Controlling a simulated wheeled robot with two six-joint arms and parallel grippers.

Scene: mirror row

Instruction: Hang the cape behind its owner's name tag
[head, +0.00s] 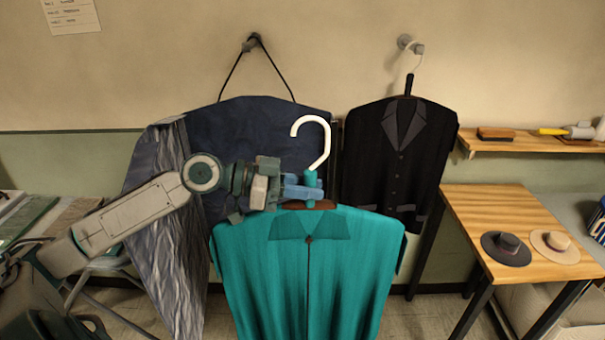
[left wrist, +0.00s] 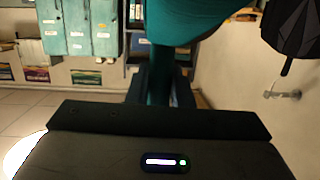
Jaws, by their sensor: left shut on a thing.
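The teal cape (head: 305,270) hangs on a white-hooked hanger (head: 326,140) in the head view, in front of the other garments. My left gripper (head: 304,191) is shut on the hanger's teal neck, just below the open hook, which is not on any peg. In the left wrist view the cape (left wrist: 185,18) fills the top middle. One peg (head: 251,43) carries a dark blue item by a black cord. Another peg (head: 416,48) at the right carries a dark jacket (head: 398,155). No name tag is readable. My right gripper is out of view.
A silvery crinkled garment (head: 170,230) hangs at the left, behind my arm. A wooden table (head: 510,215) with two hats and a shelf (head: 545,146) with brushes stand at the right. A paper list (head: 72,14) is on the wall.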

